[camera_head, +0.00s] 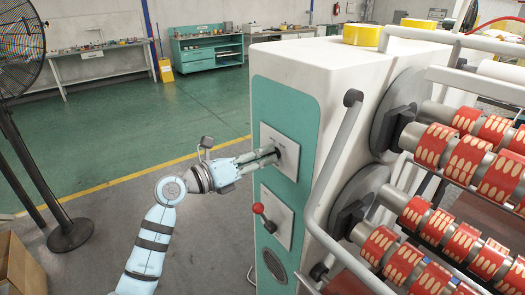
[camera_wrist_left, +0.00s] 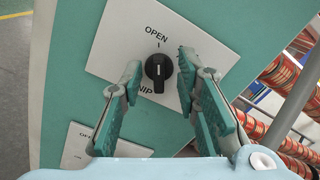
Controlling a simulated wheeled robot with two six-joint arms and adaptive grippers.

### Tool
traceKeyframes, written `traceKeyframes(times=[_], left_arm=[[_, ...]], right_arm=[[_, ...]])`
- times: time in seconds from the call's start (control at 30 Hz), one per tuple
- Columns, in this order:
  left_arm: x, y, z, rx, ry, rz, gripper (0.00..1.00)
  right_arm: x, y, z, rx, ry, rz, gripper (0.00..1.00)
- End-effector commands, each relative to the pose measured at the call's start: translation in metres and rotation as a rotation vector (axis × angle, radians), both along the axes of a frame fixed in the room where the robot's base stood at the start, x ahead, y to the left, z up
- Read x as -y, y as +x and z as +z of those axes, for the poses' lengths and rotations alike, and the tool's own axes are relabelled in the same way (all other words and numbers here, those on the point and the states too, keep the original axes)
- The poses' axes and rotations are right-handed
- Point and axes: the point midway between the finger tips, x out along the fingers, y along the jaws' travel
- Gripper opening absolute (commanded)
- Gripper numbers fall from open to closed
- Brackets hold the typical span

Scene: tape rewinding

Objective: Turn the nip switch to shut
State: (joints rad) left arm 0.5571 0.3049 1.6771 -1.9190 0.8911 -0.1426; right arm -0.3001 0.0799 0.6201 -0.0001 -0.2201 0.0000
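The nip switch (camera_wrist_left: 158,69) is a black round knob on a white plate (camera_wrist_left: 115,40) in the left wrist view. Its white pointer line points up at the mark under the word OPEN, and the word NIP shows below it, partly hidden by a finger. My left gripper (camera_wrist_left: 160,64) is open, with one green-padded finger on each side of the knob and a gap to each. In the head view my left gripper (camera_head: 273,155) reaches the upper plate (camera_head: 285,142) on the machine's teal panel, and the knob is mostly hidden there. My right gripper is not in view.
Below the upper plate is a second plate with a red-ball lever (camera_head: 258,208). A grey bent rail (camera_head: 330,175) and rollers with red-patterned tape (camera_head: 455,160) stand at the right. A fan (camera_head: 22,50) stands at the left. The floor between is clear.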

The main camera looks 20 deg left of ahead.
Motion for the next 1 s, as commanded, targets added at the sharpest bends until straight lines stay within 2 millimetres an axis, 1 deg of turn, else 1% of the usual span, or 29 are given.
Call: traceKeyframes(times=[0.1,0.33,0.37,0.5,0.53,1.0], left_arm=[[0.0054,0.0056,0.0000,-0.001,-0.001,-0.002,0.29],[0.0056,0.0063,-0.0009,-0.001,0.001,0.000,0.29],[0.0055,0.0062,-0.0009,0.000,0.000,0.000,0.26],[0.0051,0.0060,-0.0009,-0.001,-0.001,0.000,0.04],[0.0051,0.0060,-0.0009,-0.001,-0.001,0.000,0.00],[0.0052,0.0058,-0.0015,0.031,0.036,0.000,0.00]], right_arm=[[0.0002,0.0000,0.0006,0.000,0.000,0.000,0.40],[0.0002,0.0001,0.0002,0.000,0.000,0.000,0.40],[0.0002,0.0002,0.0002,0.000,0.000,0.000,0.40],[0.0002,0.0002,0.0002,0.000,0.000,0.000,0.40],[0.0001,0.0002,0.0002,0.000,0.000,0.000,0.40],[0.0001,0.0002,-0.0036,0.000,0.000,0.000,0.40]])
